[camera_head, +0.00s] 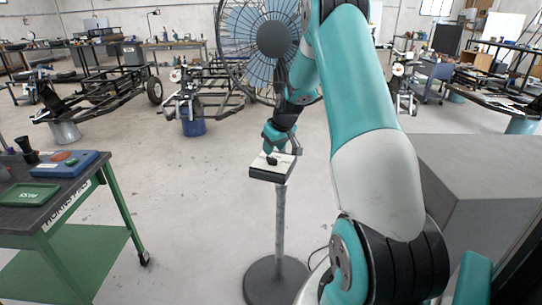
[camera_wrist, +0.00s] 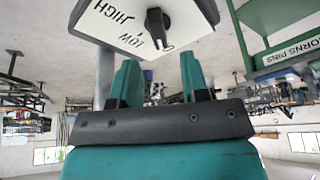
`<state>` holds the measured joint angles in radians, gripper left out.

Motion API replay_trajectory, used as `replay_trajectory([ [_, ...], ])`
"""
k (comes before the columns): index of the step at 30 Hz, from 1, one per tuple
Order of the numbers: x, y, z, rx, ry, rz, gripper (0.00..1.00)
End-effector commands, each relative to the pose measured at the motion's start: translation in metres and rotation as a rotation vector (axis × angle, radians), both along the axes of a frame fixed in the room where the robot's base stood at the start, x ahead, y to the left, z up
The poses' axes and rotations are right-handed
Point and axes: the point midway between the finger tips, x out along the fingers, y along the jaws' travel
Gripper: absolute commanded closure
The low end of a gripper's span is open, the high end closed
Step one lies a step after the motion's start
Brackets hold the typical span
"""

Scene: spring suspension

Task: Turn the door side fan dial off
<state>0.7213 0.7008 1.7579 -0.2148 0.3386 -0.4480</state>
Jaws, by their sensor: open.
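The fan dial is a black knob (camera_wrist: 156,22) on a white panel (camera_wrist: 190,20) marked HIGH and LOW; the picture is upside down. Where the knob's pointer is set I cannot tell for sure. In the head view the panel is the sloped top of a small box (camera_head: 270,172) on a thin grey post with a round black base. My gripper (camera_wrist: 158,72) is open and empty, its two teal fingers on either side of the knob's line but apart from it. In the head view my gripper (camera_head: 280,138) is just above and behind the box.
A large caged fan (camera_head: 262,50) stands behind my arm. A green-framed bench (camera_head: 105,185) with a blue box and green case is at left. A grey cabinet (camera_head: 480,190) is at right. Vehicle frames stand farther back. Floor left of the post is clear.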

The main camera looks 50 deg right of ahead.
Motion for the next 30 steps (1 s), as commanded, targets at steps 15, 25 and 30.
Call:
replay_trajectory([
  [15,-0.012,0.002,0.027,0.001,0.002,-0.001,0.58],
  [25,-0.012,0.002,0.027,0.001,0.001,-0.001,0.58],
  [30,-0.005,0.029,0.038,0.015,0.001,0.036,0.58],
])
